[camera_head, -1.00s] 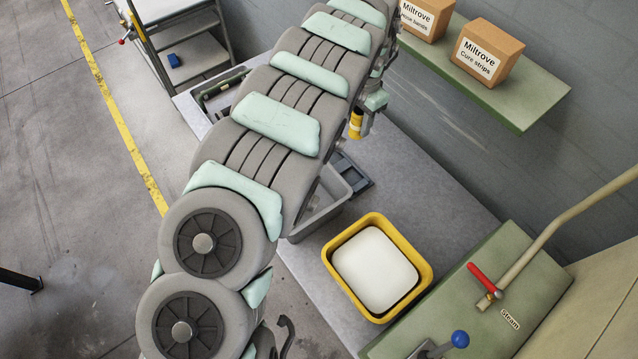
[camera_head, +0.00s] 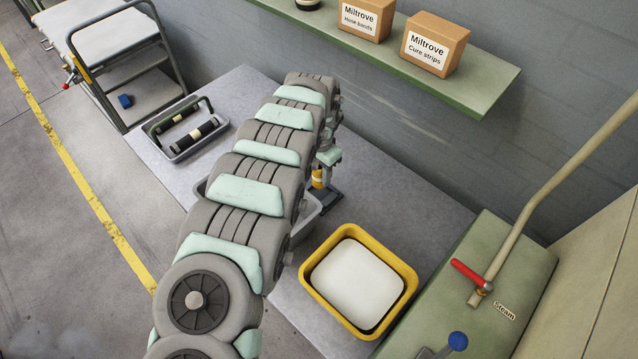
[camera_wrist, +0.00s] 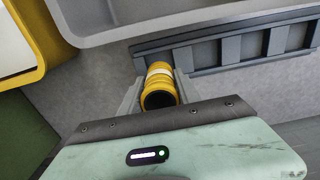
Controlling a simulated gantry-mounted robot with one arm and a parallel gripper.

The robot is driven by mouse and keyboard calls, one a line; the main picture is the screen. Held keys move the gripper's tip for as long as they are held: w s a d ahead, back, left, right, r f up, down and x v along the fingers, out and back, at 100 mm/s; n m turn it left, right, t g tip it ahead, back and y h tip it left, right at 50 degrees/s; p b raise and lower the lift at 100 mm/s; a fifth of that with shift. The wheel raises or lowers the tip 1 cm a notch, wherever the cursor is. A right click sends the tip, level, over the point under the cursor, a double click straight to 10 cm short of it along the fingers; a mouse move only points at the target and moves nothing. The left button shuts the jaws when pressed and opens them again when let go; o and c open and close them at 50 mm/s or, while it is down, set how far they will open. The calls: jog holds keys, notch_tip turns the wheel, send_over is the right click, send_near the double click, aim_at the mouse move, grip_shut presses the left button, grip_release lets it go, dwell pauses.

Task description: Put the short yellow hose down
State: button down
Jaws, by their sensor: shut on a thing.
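The short yellow hose (camera_head: 317,181) has a pale band around it. In the wrist view the hose (camera_wrist: 159,90) sits between the two grey fingers of my gripper (camera_wrist: 158,84), with its dark open end facing the camera. My gripper (camera_head: 325,166) is shut on it. In the head view the hose shows just beside my arm, at a dark grey slotted rack (camera_head: 330,200) on the table. The rack (camera_wrist: 225,48) lies just beyond the hose in the wrist view. I cannot tell whether the hose touches the rack or the table.
A grey bin (camera_head: 308,222) stands close by, partly hidden by my arm. A yellow tub (camera_head: 402,300) holds a white block. A grey tray (camera_head: 215,137) with black-ended hoses is at the left. A green shelf with boxes runs along the wall.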

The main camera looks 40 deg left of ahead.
jog(key=shift+a+f, duration=0.1)
jog(key=shift+f, duration=2.55)
jog(key=shift+f+b, duration=0.2)
jog(key=shift+b, duration=0.1)
jog(key=c, duration=0.9)
grip_release()
jog(key=shift+o, duration=0.2)
jog(key=shift+r, duration=0.1)
notch_tip(320, 180, up, 12)
